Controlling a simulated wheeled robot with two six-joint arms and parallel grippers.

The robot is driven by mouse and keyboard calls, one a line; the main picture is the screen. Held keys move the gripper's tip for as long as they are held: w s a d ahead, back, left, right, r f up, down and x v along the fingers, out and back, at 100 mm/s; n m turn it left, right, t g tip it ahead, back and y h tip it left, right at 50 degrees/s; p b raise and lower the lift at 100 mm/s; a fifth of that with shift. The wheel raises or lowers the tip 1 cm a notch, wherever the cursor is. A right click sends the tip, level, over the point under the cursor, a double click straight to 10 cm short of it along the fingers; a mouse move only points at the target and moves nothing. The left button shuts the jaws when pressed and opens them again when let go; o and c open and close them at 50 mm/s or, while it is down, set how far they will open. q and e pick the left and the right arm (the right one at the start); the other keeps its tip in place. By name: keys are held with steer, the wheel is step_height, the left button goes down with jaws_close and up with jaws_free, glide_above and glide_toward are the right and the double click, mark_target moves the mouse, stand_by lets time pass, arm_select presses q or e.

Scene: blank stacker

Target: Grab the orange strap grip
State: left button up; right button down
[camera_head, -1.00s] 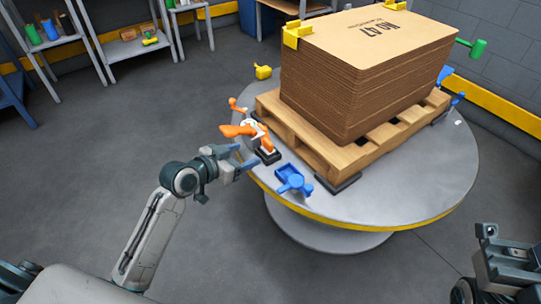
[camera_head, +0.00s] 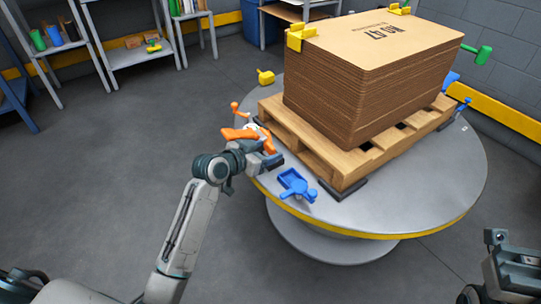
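The orange strap grip (camera_head: 238,134) sticks out to the left from a small white-and-orange device on a black foot, at the left edge of the round table (camera_head: 385,215). My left gripper (camera_head: 266,158) is right at this device, in front of and just below the orange grip. Its fingers overlap the device in the picture, so I cannot tell whether they touch it or how far apart they are. My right gripper (camera_head: 497,240) is at the lower right edge, far from the device, and only partly in view.
A wooden pallet (camera_head: 325,152) with a tall stack of cardboard sheets (camera_head: 345,90) fills the table's middle. A blue tool (camera_head: 297,184) lies near the front left rim. A yellow piece (camera_head: 265,77) sits behind the device. Shelves (camera_head: 140,52) stand at the back left.

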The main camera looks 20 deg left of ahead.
arm_select(q)
steer(key=c, duration=1)
